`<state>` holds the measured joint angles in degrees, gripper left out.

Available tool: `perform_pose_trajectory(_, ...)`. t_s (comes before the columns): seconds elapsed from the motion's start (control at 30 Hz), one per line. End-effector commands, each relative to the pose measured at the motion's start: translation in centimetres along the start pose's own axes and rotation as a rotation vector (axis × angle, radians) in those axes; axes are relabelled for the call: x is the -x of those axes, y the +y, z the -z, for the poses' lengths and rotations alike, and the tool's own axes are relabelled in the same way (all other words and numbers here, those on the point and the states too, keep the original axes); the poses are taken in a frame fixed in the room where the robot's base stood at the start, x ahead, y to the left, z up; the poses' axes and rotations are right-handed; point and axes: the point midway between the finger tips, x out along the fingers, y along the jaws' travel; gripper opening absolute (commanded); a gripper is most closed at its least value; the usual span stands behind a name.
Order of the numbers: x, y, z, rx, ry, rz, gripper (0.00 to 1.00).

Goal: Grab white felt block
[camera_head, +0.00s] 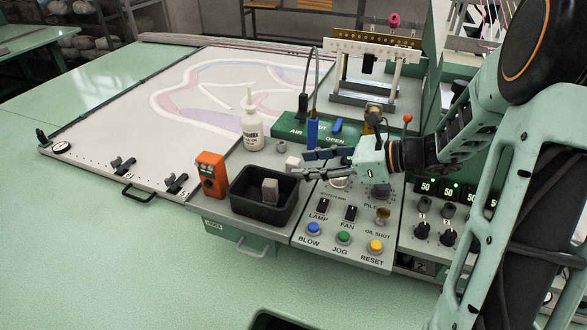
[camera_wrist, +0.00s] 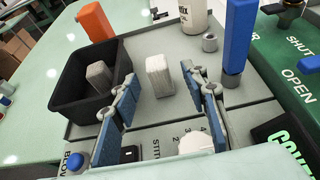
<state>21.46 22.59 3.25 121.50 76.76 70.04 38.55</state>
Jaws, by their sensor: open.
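The white felt block (camera_head: 292,163) stands on the grey panel right of the black bin. In the wrist view the white block (camera_wrist: 158,76) appears upright between and slightly beyond my fingertips. My gripper (camera_head: 300,165) is open, with its blue-padded fingers pointing left at the block. In the wrist view my gripper (camera_wrist: 161,82) has one finger on each side of the block, with visible gaps, and holds nothing. Whether the fingertips reach past its near face is hard to tell.
The black bin (camera_head: 247,207) holds a grey block (camera_head: 270,188). An orange box (camera_head: 211,174) stands left of it. A white bottle (camera_head: 252,122), a blue upright handle (camera_head: 313,132) and a small grey cylinder (camera_wrist: 209,43) stand near the block. Knobs and buttons lie below my gripper.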

Motion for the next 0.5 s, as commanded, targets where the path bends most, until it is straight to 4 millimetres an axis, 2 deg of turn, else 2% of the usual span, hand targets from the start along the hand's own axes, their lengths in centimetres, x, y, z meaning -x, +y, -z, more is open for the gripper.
perform_pose_trajectory(0.23,-3.7,0.3,0.4,-0.001,0.0,-0.005,0.41)
perform_pose_trajectory(0.5,-4.5,0.2,0.4,0.0,0.0,-0.001,0.41)
